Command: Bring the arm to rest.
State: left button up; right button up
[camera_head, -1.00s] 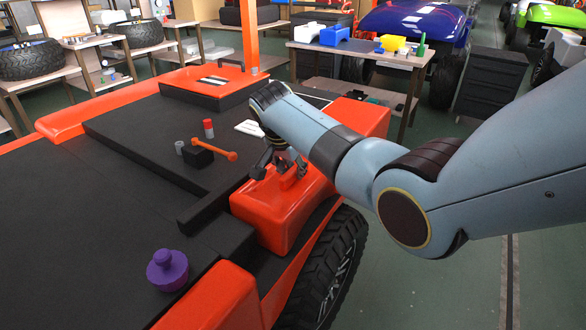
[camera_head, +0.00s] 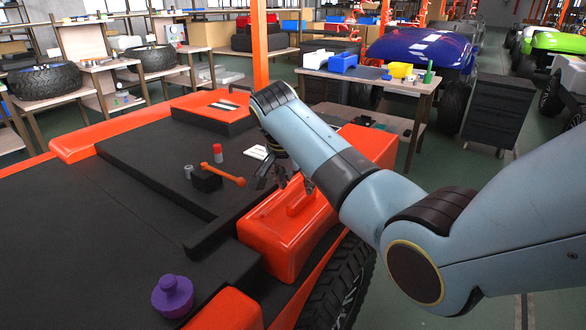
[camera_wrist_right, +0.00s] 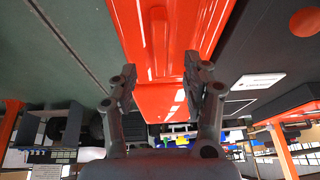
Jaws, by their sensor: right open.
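My right gripper (camera_head: 283,180) hangs at the end of the blue-grey arm, just above and behind the orange block with a raised handle (camera_head: 270,240) on the cart's side. In the right wrist view my right gripper (camera_wrist_right: 160,75) has its two fingers spread wide apart. The orange handle and block (camera_wrist_right: 158,40) show between and beyond the fingers, with nothing gripped. My left gripper is not in view.
On the dark cart deck (camera_head: 90,240) stand a purple knob (camera_head: 172,295), a red-topped cylinder (camera_head: 218,153), a grey cylinder (camera_head: 188,172) and an orange-handled tool (camera_head: 222,174). A table with coloured parts (camera_head: 370,78) stands behind. Open floor lies right of the cart.

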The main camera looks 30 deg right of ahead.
jog(key=v, duration=0.6)
